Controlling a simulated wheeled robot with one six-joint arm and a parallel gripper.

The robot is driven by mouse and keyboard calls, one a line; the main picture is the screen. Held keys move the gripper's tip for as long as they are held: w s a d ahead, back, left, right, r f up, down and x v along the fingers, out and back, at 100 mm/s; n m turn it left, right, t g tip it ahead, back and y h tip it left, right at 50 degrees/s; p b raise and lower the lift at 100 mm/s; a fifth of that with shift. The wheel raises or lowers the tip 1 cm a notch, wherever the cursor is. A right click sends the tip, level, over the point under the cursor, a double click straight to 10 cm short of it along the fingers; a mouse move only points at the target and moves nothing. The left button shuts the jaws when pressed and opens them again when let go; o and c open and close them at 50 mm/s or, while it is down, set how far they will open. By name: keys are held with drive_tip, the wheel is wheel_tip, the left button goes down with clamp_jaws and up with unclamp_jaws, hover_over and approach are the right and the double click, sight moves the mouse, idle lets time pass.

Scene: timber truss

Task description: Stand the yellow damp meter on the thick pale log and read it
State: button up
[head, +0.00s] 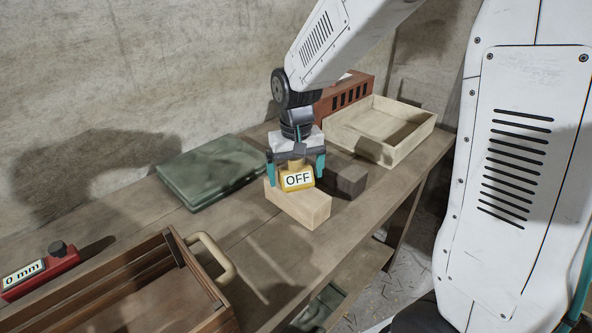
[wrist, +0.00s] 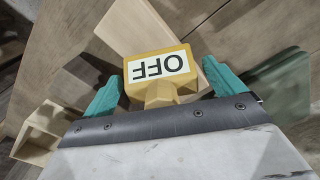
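In the wrist view, small gaps show between the fingers and the meter's narrow neck.
A dark block (head: 346,179) lies right behind the log. A green case (head: 208,170) lies to the left, and a pale tray (head: 380,130) and a red brick-like block (head: 343,97) stand behind. A wooden crate (head: 207,321) and a red 0 mm gauge (head: 40,272) are in front left.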

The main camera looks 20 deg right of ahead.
drive_tip(key=shift+r, duration=0.1)
wheel_tip(320, 180, up, 12)
drive_tip(key=shift+f, duration=0.1)
drive_tip(key=shift+s+r, duration=0.1)
drive_tip(key=shift+r, duration=0.15)
drive_tip(key=s+d+n+t, duration=0.1)
drive_tip(key=s+d, duration=0.2)
drive_tip(key=s, duration=2.1)
drive_tip(key=shift+s, duration=0.4)
